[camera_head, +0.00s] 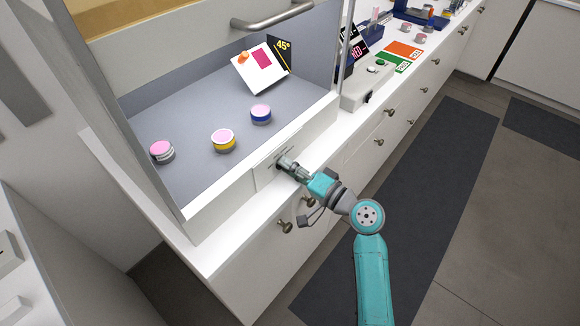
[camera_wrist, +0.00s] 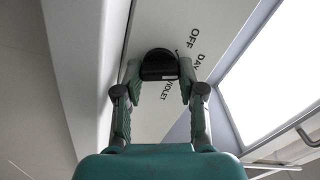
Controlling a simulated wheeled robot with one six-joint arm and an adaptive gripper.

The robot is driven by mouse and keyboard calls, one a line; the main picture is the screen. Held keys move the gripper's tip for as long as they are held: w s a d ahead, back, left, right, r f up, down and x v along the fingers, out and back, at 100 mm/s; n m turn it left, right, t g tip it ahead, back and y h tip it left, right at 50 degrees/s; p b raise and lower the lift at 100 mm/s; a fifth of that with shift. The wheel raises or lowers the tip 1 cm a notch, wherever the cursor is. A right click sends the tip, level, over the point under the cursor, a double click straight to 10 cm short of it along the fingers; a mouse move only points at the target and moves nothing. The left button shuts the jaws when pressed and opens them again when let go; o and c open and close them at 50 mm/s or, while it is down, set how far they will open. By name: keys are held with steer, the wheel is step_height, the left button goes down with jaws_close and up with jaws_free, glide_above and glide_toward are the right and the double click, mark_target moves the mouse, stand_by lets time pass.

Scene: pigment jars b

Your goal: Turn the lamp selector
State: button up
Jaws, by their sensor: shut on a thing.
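The lamp selector is a dark round knob (camera_wrist: 158,62) on a pale panel, seen in the wrist view. The words OFF, DAY and VIOLET (camera_wrist: 166,92) are printed around its right side. My gripper (camera_wrist: 160,76) has one finger on each side of the knob and is shut on it. Which word the knob points at cannot be told. In the head view my gripper (camera_head: 283,162) is at the front panel (camera_head: 266,176) of the viewing booth and hides the knob.
A grey-white device (camera_head: 370,90) and colored cards (camera_head: 403,48) lie on the counter to the right. Drawer knobs (camera_head: 285,226) stick out below.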

stand_by(0.4)
steer(key=o, duration=1.1)
steer(key=shift+o, duration=0.2)
steer(key=shift+f, duration=0.1)
